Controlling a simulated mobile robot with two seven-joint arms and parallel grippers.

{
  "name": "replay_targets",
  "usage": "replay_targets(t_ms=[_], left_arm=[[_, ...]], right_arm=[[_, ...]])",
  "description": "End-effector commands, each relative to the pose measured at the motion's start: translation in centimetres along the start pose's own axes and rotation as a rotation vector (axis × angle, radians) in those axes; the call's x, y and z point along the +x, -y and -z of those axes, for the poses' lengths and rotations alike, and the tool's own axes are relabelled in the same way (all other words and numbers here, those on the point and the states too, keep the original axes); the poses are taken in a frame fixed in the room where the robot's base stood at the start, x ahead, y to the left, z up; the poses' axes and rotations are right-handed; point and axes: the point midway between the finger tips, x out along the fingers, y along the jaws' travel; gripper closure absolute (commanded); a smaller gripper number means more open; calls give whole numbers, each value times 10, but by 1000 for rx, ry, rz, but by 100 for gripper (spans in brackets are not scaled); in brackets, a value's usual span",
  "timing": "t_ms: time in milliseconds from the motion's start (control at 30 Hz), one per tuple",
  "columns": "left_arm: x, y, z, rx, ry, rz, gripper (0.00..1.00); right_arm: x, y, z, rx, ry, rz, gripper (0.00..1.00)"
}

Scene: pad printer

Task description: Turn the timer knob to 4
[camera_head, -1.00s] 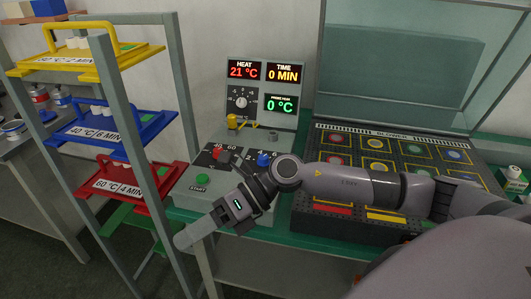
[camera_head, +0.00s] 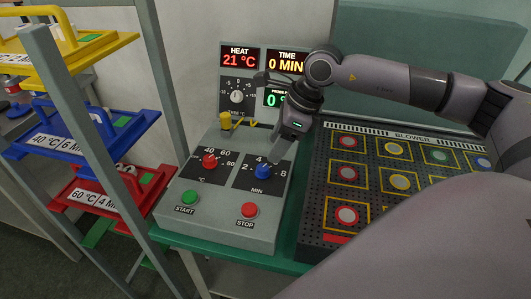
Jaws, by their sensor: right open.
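The timer knob (camera_head: 262,171) is blue and sits on the dark MIN dial of the grey control box, with 2, 4 and 8 visible around it. Its exact pointer direction is too small to tell. The time display (camera_head: 286,62) reads 0 MIN. My right gripper (camera_head: 262,80) is open, behind and above the knob, in front of the display panel. It is apart from the knob and partly covers the green-digit display. My left gripper is not in view.
A red heat knob (camera_head: 209,160) stands left of the timer knob. A green START button (camera_head: 189,198) and red STOP button (camera_head: 249,210) are in front. The blower plate (camera_head: 313,205) lies right, the tray rack (camera_head: 165,75) left. A yellow part (camera_head: 226,121) stands behind.

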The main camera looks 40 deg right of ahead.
Motion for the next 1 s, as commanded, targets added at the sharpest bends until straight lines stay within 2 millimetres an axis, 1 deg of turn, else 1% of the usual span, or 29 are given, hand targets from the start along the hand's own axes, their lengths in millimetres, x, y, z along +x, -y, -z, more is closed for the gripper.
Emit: replay_targets(t_ms=[133,300,500,633,833,867,900,967,1000], left_arm=[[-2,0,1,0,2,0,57],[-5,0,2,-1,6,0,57],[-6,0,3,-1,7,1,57],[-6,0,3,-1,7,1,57],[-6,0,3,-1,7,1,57],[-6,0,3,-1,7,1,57],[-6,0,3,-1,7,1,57],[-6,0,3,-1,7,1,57],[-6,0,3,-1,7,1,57]], right_arm=[[14,0,0,1,-2,-3,43],[41,-1,-1,0,-1,-3,43],[64,0,-1,0,0,-2,43],[70,0,0,1,0,0,43],[70,0,0,0,1,0,43],[70,0,0,0,1,-1,46],[70,0,0,0,1,-1,59],[70,0,0,0,1,-1,79],[70,0,0,0,1,-1,92]])
